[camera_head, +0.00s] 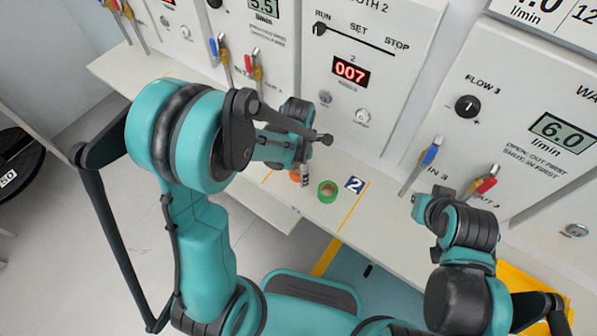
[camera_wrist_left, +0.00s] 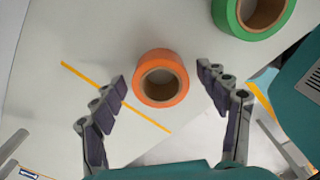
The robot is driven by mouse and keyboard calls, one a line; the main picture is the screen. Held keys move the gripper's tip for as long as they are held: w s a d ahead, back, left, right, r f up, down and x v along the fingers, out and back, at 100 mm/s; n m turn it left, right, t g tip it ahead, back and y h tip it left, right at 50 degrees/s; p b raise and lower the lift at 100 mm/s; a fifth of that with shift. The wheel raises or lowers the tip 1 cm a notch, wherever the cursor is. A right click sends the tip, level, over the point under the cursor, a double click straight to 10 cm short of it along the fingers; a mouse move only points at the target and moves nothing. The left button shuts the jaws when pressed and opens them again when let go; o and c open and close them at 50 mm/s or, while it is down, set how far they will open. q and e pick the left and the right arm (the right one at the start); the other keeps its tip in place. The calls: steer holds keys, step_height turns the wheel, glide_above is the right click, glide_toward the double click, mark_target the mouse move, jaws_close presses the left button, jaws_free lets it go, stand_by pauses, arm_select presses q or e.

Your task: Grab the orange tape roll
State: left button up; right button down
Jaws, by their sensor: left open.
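The orange tape roll (camera_wrist_left: 180,78) lies flat on a pale shelf in the left wrist view, between the two spread fingers of my left gripper (camera_wrist_left: 162,74). The fingers stand apart from it on both sides. In the head view, the left gripper (camera_head: 304,176) is low over the shelf and hides most of the orange roll (camera_head: 295,174). A green tape roll (camera_head: 327,197) lies just to the right of it; it also shows at the top right of the left wrist view (camera_wrist_left: 226,18). My right arm shows, but I cannot make out its gripper.
The shelf (camera_head: 375,198) runs along a wall of machine panels with knobs and colored valve handles (camera_head: 430,152). The panel face stands close behind the left gripper.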

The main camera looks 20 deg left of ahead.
arm_select(q)
steer(key=c, duration=1.2)
steer(key=shift+r, duration=0.15)
steer(key=shift+c, duration=0.2)
